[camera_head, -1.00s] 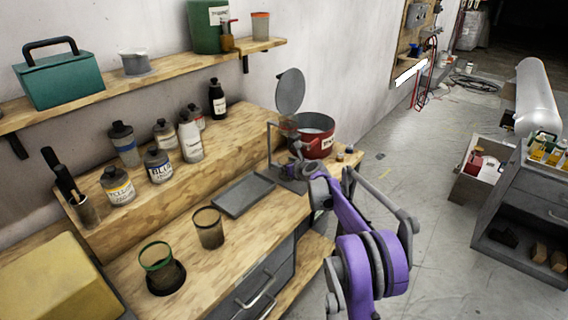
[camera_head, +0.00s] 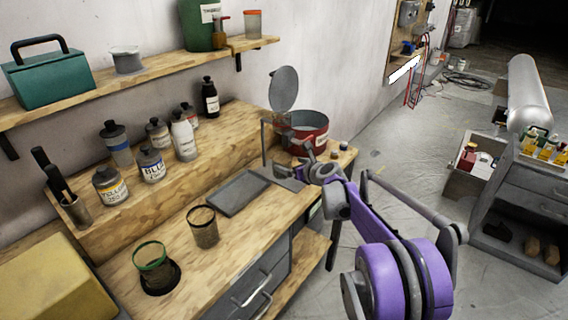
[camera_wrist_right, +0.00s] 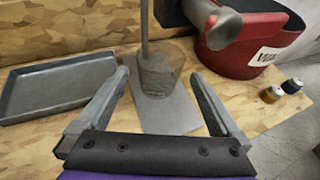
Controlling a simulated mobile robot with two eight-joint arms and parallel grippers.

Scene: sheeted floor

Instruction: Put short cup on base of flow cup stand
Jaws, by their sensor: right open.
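The flow cup stand (camera_head: 264,148) stands on the bench beside the red pot, with a thin upright rod and a flat grey base. In the right wrist view its base plate (camera_wrist_right: 168,117) lies ahead of my gripper. A short translucent grey cup (camera_wrist_right: 157,76) stands upright on that plate, next to the rod. In the head view my gripper and arm hide this cup. My right gripper (camera_head: 301,173) is open, low over the bench by the stand. In the wrist view its fingers (camera_wrist_right: 160,75) lie left and right of the cup, with visible gaps. My left gripper is out of view.
A grey tray (camera_head: 238,194) lies left of the stand. The red pot (camera_head: 316,136), with its round lid raised, stands behind it. Two small jars (camera_wrist_right: 281,90) are to the right. A dark-rimmed cup (camera_head: 204,232) and a green-rimmed cup (camera_head: 152,262) stand nearer on the bench.

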